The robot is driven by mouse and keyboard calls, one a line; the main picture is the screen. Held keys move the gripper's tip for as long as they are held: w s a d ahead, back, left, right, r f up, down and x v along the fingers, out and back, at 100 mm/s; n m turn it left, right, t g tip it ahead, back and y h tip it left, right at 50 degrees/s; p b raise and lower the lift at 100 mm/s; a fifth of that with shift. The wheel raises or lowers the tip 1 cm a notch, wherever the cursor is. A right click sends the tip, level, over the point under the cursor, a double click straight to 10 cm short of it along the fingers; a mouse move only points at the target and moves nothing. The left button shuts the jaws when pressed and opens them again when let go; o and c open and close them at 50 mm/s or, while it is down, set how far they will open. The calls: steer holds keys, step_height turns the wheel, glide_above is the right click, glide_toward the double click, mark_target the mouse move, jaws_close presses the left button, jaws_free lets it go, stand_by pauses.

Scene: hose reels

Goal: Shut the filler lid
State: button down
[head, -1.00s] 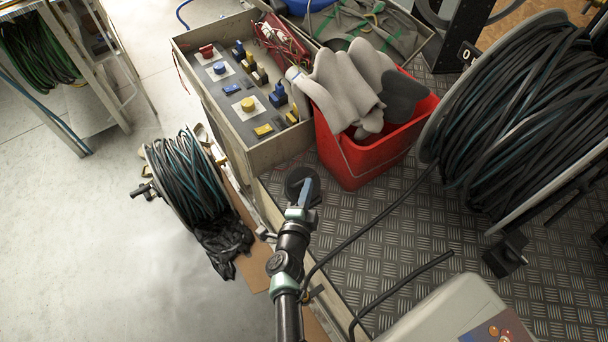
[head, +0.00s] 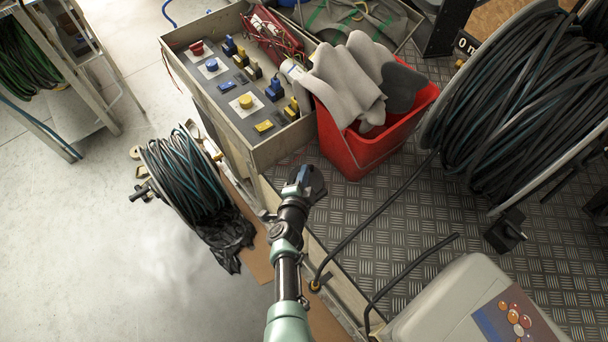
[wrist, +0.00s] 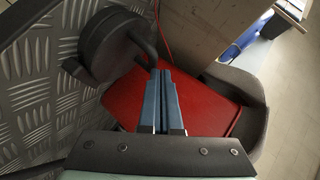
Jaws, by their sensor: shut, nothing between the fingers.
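A dark round fitting, which looks like the filler with its lid (head: 316,184), stands at the deck's edge in front of the red bucket. In the wrist view the black disc (wrist: 112,48) is at upper left, seen partly edge-on, with a bent dark bar by its right side. I cannot tell how far the lid stands open. My gripper (head: 303,172) is shut and empty, beside the fitting. Its blue fingertips show together in the wrist view (wrist: 160,70), just right of the bent bar; whether they touch it is unclear. My gripper partly hides the fitting in the head view.
A red bucket (head: 352,150) with grey gloves stands just beyond. A control box (head: 232,105) is at upper left. A large hose reel (head: 520,110) fills the right, with loose hose on the tread-plate deck (head: 400,225). A smaller reel (head: 183,180) stands on the floor.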

steer(key=shift+w+a+f, duration=0.2)
steer(key=shift+w, duration=0.05)
stand_by(0.5)
steer(key=shift+r, duration=0.15)
